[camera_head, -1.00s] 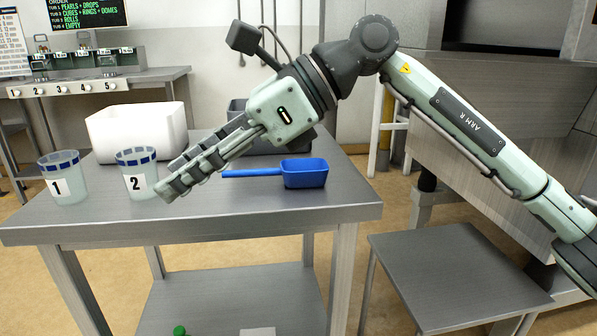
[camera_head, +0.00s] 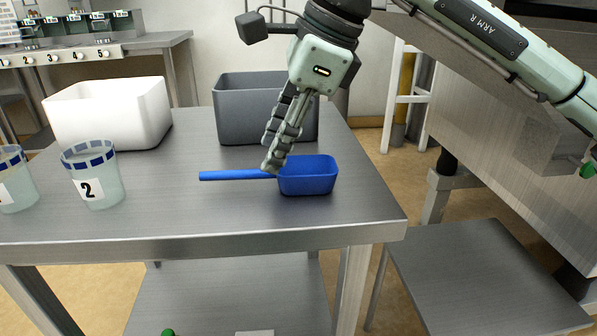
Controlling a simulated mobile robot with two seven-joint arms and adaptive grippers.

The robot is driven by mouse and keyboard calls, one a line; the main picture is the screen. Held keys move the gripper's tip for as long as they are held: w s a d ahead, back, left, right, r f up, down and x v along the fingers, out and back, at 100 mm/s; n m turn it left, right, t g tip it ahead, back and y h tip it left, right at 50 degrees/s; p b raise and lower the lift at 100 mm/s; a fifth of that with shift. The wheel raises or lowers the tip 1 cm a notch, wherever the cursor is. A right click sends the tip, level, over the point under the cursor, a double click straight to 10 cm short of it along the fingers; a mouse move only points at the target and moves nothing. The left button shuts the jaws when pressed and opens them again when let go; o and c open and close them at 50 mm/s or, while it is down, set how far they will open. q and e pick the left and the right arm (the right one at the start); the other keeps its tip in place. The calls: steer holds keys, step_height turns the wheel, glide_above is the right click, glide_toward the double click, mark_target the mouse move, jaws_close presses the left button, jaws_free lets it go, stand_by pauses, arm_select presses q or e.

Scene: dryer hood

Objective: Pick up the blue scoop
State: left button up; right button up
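The blue scoop (camera_head: 308,178) lies on the metal table, its handle (camera_head: 232,175) pointing left and its cup at the right. My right gripper (camera_head: 269,155) points down over the inner end of the handle, beside the cup. Its two fingers are apart, one nearer and one farther from the camera, with nothing seen held between them. The near fingertip overlaps the handle in the picture; I cannot tell whether it touches. My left gripper is not in view.
The metal table (camera_head: 180,222) also bears a white bin (camera_head: 110,115), a grey bin (camera_head: 240,110) behind my gripper, cup 2 (camera_head: 95,178) and another cup (camera_head: 14,182) at the left. A lower metal surface (camera_head: 480,275) stands at the right. The table front is clear.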

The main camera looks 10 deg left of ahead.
mark_target(269, 178)
steer(key=x, duration=0.4)
steer(key=shift+w+a+f, duration=0.1)
steer(key=shift+a+f, duration=0.05)
steer(key=shift+f, duration=0.2)
steer(key=shift+c, duration=0.6)
jaws_close()
